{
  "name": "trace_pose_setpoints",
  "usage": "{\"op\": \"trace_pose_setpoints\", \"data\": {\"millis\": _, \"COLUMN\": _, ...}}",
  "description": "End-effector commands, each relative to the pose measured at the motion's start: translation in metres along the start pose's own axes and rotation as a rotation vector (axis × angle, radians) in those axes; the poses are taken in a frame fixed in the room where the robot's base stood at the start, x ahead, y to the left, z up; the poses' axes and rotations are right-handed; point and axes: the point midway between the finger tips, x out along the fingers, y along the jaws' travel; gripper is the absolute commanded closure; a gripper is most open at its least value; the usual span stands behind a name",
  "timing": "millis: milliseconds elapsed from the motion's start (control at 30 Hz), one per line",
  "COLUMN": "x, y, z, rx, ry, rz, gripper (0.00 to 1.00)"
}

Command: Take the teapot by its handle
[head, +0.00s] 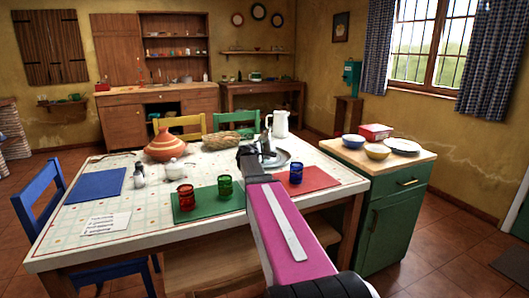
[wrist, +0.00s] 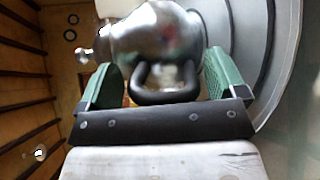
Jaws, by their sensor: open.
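The teapot (wrist: 155,38) is a shiny metal pot with a dark looped handle (wrist: 166,97), seen close up in the wrist view. My gripper (wrist: 160,80) is open, with one green-padded finger on each side of the handle. The handle lies between the fingers, and I see a gap on both sides of it. In the head view my gripper (head: 251,156) is over the far right part of the table and hides most of the teapot.
A grey round plate (head: 281,158) lies by the gripper, and a white pitcher (head: 280,123) stands just behind. A blue glass (head: 296,173) stands on the red mat (head: 315,180) to the right. A green glass (head: 225,185) and red glass (head: 186,197) stand left of my arm.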

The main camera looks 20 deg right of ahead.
Motion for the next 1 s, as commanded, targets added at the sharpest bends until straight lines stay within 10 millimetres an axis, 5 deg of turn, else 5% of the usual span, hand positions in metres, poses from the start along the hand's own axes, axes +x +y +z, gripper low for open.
{"op": "trace_pose_setpoints", "data": {"millis": 33, "x": 0.0, "y": 0.0, "z": 0.0, "rx": 0.0, "ry": 0.0, "rz": 0.0, "gripper": 0.1}}
{"op": "trace_pose_setpoints", "data": {"millis": 300, "x": -0.001, "y": 0.001, "z": 0.0, "rx": -0.001, "ry": 0.0, "rz": 0.004, "gripper": 0.94}}
{"op": "trace_pose_setpoints", "data": {"millis": 667, "x": -0.002, "y": 0.006, "z": 0.002, "rx": -0.001, "ry": 0.0, "rz": 0.003, "gripper": 0.94}}
{"op": "trace_pose_setpoints", "data": {"millis": 1000, "x": -0.01, "y": 0.035, "z": 0.01, "rx": 0.001, "ry": 0.0, "rz": 0.003, "gripper": 0.94}}
